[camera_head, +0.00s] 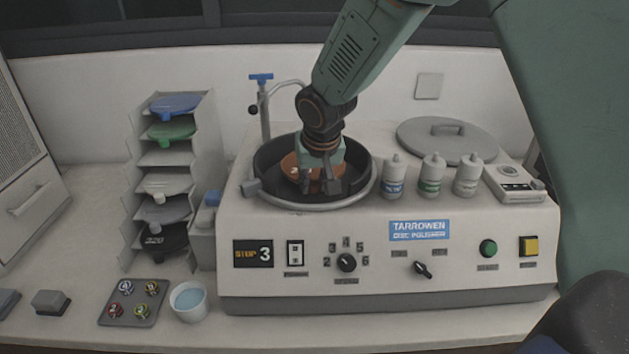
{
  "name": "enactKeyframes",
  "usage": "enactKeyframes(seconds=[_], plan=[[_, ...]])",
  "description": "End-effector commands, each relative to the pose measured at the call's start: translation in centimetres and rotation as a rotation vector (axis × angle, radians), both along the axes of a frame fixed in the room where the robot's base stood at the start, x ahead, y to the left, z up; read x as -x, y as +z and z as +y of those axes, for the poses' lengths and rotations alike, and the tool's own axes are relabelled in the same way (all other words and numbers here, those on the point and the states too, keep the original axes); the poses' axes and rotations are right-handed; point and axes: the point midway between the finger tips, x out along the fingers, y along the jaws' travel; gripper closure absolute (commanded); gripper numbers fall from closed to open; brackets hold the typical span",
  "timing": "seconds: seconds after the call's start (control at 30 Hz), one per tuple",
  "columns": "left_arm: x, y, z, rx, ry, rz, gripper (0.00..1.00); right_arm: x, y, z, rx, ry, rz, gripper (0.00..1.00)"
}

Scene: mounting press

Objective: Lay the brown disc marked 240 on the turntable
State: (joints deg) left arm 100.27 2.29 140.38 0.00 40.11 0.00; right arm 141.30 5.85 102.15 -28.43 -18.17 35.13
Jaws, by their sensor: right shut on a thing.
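The brown disc (291,166) is inside the dark round bowl of the polisher, partly hidden by my right gripper; its marking cannot be read here. My right gripper (322,186) points down into the bowl and is shut on the brown disc. The turntable inside the bowl is mostly hidden by the disc and gripper, so I cannot tell whether the disc touches it. The bowl's rim (312,205) shows around them. My left gripper is not in view.
A water tap (262,100) stands behind the bowl. Several bottles (431,173) and a grey lid (447,139) are to its right. A disc rack (165,185) stands left. A tray of small round pieces (134,318) and a white cup (188,312) are in front.

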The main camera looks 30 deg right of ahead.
Motion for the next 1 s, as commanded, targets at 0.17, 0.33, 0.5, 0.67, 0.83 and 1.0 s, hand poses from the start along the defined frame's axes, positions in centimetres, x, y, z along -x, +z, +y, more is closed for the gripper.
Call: enactKeyframes(seconds=[0.17, 0.33, 0.5, 0.67, 0.83, 1.0], plan=[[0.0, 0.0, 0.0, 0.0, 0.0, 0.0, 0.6, 0.0, 0.0, 0.0, 0.0, 0.0, -0.001, 0.67], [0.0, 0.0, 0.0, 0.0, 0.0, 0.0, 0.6, 0.0, 0.0, 0.0, 0.0, 0.0, -0.001, 0.53], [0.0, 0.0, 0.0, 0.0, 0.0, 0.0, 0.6, 0.0, 0.0, 0.0, 0.0, 0.0, -0.001, 0.51], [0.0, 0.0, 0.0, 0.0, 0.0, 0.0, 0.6, 0.0, 0.1, 0.0, 0.0, 0.0, 0.0, 0.51], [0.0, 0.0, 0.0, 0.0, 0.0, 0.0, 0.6, 0.6, 1.7, 0.2, 0.0, -0.001, -0.004, 0.51], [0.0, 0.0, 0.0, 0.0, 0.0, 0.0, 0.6, 1.9, 4.9, 0.5, 0.0, 0.0, -0.005, 0.51]])
